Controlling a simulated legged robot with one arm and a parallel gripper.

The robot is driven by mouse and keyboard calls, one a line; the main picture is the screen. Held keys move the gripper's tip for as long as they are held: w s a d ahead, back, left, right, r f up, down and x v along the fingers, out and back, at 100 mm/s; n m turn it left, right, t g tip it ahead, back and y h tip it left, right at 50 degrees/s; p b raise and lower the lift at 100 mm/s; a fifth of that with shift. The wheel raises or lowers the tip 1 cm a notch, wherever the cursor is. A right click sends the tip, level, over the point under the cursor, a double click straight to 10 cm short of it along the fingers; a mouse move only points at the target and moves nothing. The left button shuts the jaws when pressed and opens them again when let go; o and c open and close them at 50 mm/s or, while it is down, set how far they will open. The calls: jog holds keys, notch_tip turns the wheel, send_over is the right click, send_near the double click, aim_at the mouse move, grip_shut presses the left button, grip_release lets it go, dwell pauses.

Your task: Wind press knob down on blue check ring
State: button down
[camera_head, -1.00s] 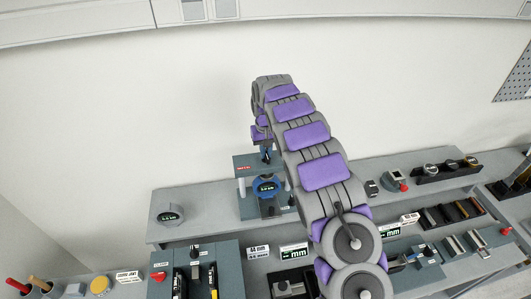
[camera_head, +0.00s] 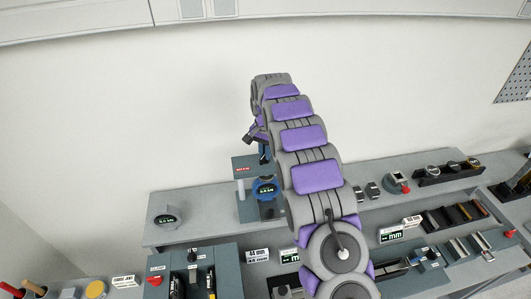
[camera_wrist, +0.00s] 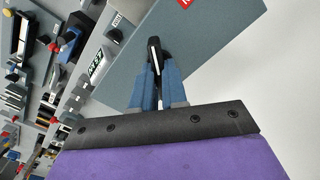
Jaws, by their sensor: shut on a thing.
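The small press (camera_head: 247,165) stands on the rear shelf, with a grey-blue top plate that also fills much of the wrist view (camera_wrist: 200,50). The blue check ring (camera_head: 265,188), with a dark dial face, sits under that plate, partly hidden by my arm. My gripper (camera_wrist: 156,62) is above the plate, its two blue fingers closed around the dark press knob (camera_wrist: 154,45). In the head view my gripper (camera_head: 263,150) is small and mostly hidden by my wrist. The contact between press and ring cannot be made out.
A round-faced display (camera_head: 165,219) stands on the shelf to the left. Small gauges (camera_head: 397,181) and a black rack (camera_head: 447,172) stand to the right. The lower bench holds a clamp unit (camera_head: 195,270) and trays.

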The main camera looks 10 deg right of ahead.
dwell(0.3)
jog(key=c, duration=1.2)
grip_release()
jog(key=shift+a, duration=0.1)
jog(key=shift+o, duration=0.2)
notch_tip(320, 180, up, 17)
jog(key=p, duration=0.5)
jog(key=shift+r, duration=0.15)
